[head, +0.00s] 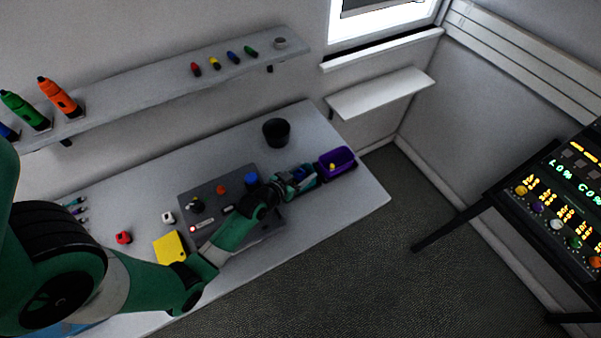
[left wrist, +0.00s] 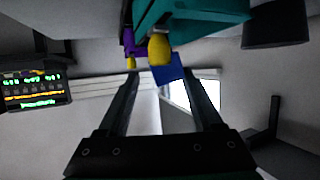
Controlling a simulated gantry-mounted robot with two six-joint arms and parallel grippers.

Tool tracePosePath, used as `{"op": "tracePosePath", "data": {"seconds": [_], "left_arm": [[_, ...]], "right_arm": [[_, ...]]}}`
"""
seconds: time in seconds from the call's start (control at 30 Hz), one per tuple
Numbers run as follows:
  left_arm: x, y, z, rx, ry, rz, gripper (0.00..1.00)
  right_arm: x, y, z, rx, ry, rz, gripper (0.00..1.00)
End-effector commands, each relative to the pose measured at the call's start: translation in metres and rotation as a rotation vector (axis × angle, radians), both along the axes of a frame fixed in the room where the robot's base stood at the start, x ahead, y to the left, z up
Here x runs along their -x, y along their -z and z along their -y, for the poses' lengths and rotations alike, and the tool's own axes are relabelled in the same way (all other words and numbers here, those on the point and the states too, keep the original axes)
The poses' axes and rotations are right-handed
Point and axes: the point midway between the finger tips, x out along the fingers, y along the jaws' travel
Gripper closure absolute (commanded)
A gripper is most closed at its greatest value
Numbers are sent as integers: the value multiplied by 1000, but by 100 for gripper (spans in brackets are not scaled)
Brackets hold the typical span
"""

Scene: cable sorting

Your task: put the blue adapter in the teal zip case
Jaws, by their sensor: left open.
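The teal zip case (head: 309,183) stands on the right part of the table, partly hidden by my left gripper (head: 291,182). In the left wrist view the teal case (left wrist: 195,14) fills the top, with a yellow object (left wrist: 159,48) sticking out of it. The blue adapter (left wrist: 169,70) shows beside that yellow object, at the case's edge, in line with the gap between my fingers. My left gripper is open around that gap, its fingertips close to the case. I cannot tell whether the adapter touches a finger or rests in the case.
A purple bin (head: 338,161) with a yellow item stands just right of the case. A dark cup (head: 276,132) stands behind. A yellow block (head: 169,248) and a red item (head: 123,237) lie left. The table's right corner is clear.

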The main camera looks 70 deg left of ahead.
Motion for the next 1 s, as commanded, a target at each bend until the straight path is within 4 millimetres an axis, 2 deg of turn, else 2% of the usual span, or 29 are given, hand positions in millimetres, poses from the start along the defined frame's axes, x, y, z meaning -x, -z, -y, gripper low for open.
{"op": "tracePosePath", "data": {"seconds": [0.13,0.17,0.43,0.6,0.73,1.0], "left_arm": [[0,-17,0,0,0,0,33],[6,-13,3,1,0,-3,33],[62,-38,32,2,-2,-3,33],[88,-50,46,1,-1,-2,33],[97,-54,51,0,0,-1,33],[98,-55,52,0,0,0,33]], "right_arm": [[0,-15,0,0,0,0,50],[0,-13,0,0,0,0,50],[0,-23,0,0,0,0,50],[0,-25,0,0,0,0,50],[0,-25,0,0,0,0,50],[0,-25,0,0,0,0,50]]}}
